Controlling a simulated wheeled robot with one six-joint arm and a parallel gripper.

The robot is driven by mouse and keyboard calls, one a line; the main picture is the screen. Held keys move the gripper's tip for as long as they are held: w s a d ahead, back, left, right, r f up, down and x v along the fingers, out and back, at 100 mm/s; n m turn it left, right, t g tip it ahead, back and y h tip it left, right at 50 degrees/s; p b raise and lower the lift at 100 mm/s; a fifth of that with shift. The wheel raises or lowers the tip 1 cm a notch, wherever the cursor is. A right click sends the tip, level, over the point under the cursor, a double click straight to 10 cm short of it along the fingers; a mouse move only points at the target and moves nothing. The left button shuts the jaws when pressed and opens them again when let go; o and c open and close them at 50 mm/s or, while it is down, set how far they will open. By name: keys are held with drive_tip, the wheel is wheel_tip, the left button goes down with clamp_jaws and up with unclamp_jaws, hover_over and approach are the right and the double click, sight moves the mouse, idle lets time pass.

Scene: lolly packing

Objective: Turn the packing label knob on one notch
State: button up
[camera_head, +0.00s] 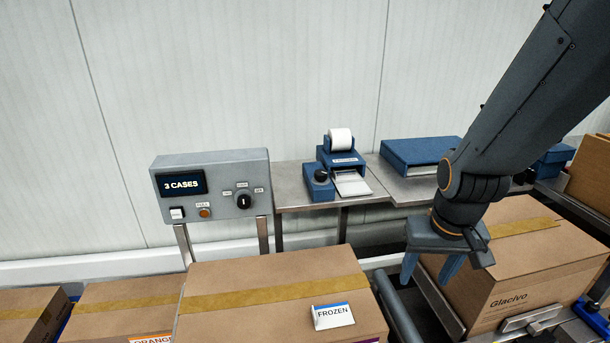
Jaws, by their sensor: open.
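A grey control panel (209,172) stands on posts at the left. It has a black pointer knob (243,202) with small labels around it, too small to read. A blue label printer (343,162) with a white roll stands on the steel table, and a dark round knob (320,175) sits on its left part. I cannot tell which knob is the packing label knob. My gripper (429,272) points down, open and empty, in front of the table at the right, beside the Glacivo carton. It is well apart from both knobs, to their right and lower in the picture.
The panel display (181,184) reads "3 CASES", above a white switch (177,213) and an orange button (204,212). A carton labelled FROZEN (240,275) stands in front. The Glacivo carton (535,270) is at the right.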

drive_tip(key=w+a+f+n+t, duration=0.1)
drive_tip(key=w+a+t, duration=0.1)
drive_tip(key=w, duration=0.4)
drive_tip(key=w+a+f+t, duration=0.1)
drive_tip(key=w+t, duration=0.1)
drive_tip(key=w, duration=0.3)
drive_tip(key=n+t+y+b, duration=0.35)
drive_tip(key=t+y, duration=0.25)
drive_tip(key=t, duration=0.4)
approach(323, 178)
drive_tip(key=w, duration=0.2)
drive_tip(key=w+f, duration=0.1)
drive_tip(key=w, duration=0.1)
drive_tip(key=shift+w+a, duration=0.1)
drive_tip(key=shift+a, duration=0.25)
drive_tip(key=shift+w+a+r+y, duration=0.1)
drive_tip(key=shift+a+r+y, duration=0.15)
drive_tip(key=shift+a+y, duration=0.15)
drive_tip(key=shift+x, duration=3.8)
drive_tip(key=shift+d+r, duration=0.1)
drive_tip(key=shift+r, duration=0.1)
drive_tip(key=c, duration=1.1)
drive_tip(key=shift+o, duration=0.2)
